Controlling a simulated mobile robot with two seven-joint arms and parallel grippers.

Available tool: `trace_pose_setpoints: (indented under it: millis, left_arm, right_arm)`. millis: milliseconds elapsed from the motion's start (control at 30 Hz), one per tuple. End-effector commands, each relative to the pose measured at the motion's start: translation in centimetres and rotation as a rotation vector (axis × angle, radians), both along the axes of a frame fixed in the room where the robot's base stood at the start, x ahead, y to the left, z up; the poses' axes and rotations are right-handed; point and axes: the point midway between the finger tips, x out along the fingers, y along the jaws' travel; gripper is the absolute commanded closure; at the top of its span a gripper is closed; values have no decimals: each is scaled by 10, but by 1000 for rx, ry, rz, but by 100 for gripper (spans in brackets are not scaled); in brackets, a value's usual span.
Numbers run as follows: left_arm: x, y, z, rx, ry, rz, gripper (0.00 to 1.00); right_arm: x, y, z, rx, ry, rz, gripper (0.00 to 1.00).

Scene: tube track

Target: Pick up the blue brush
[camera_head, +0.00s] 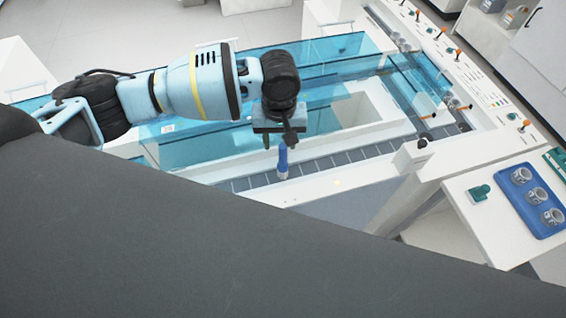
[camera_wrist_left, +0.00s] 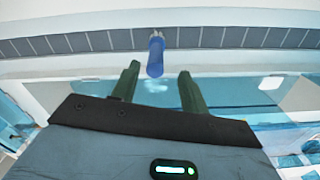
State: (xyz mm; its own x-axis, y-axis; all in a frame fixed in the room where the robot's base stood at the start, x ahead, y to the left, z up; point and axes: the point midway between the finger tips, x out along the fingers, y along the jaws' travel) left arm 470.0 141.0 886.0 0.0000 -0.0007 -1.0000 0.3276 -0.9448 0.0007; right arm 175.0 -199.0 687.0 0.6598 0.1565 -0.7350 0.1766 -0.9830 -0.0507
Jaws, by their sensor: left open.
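The blue brush (camera_head: 283,160) stands roughly upright at the grey segmented track, at the front edge of the machine. My left gripper (camera_head: 285,140) is just above and behind it in the head view. In the left wrist view the blue brush (camera_wrist_left: 155,55) shows between and a little beyond the two dark green fingertips of my left gripper (camera_wrist_left: 158,70). The fingers are apart, with a gap on both sides of the brush. I cannot tell whether its lower end touches the track. My right gripper is not in view.
The grey track (camera_head: 345,158) runs along the white machine frame. Translucent blue panels (camera_head: 335,47) lie behind my left arm. At the right, a white side table (camera_head: 470,215) carries a blue tray (camera_head: 516,178) with metal ring parts and a small green block (camera_head: 480,192).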

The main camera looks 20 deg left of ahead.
Motion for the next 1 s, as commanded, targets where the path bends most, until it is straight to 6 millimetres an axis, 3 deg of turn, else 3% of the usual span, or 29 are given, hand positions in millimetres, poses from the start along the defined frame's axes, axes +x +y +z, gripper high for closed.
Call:
trace_pose_setpoints:
  millis: [333, 667, 1000]
  left_arm:
    - [0, -7, -45, 2, 2, 0, 55]
    - [0, -7, -50, 1, -1, 0, 55]
    - [0, -7, -50, 1, 0, 0, 98]
  right_arm:
    - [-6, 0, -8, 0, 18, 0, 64]
    - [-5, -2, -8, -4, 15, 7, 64]
    - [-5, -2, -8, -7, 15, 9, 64]
